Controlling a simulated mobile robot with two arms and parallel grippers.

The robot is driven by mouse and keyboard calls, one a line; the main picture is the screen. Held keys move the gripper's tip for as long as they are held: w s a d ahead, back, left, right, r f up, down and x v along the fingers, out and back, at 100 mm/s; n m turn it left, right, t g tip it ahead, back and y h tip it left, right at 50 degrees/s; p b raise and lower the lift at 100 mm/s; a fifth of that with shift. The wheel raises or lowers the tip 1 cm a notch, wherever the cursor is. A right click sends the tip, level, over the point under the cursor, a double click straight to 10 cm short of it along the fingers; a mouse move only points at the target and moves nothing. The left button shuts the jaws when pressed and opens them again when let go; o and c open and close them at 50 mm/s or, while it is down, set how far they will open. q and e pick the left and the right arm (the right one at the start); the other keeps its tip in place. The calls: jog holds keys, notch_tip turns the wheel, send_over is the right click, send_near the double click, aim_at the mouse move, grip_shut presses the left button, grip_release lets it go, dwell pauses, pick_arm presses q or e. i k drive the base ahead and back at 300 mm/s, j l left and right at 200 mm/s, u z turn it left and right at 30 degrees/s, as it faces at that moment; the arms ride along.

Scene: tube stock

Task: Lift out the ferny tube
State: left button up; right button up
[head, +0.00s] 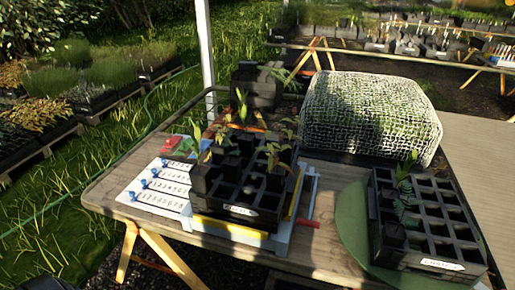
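Two black tube trays stand on the wooden table. I cannot tell for certain which plant is the ferny one, as the leaves are small in view. Neither of my grippers is in view.
A netted green block (370,115) stands behind the right tray. Numbered white boards with blue knobs (160,185) lie left of the left tray. A dark pot (255,88) stands at the back. A green round mat (352,225) lies under the right tray.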

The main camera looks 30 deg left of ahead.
aim_at(231, 164)
jog(key=u, duration=1.15)
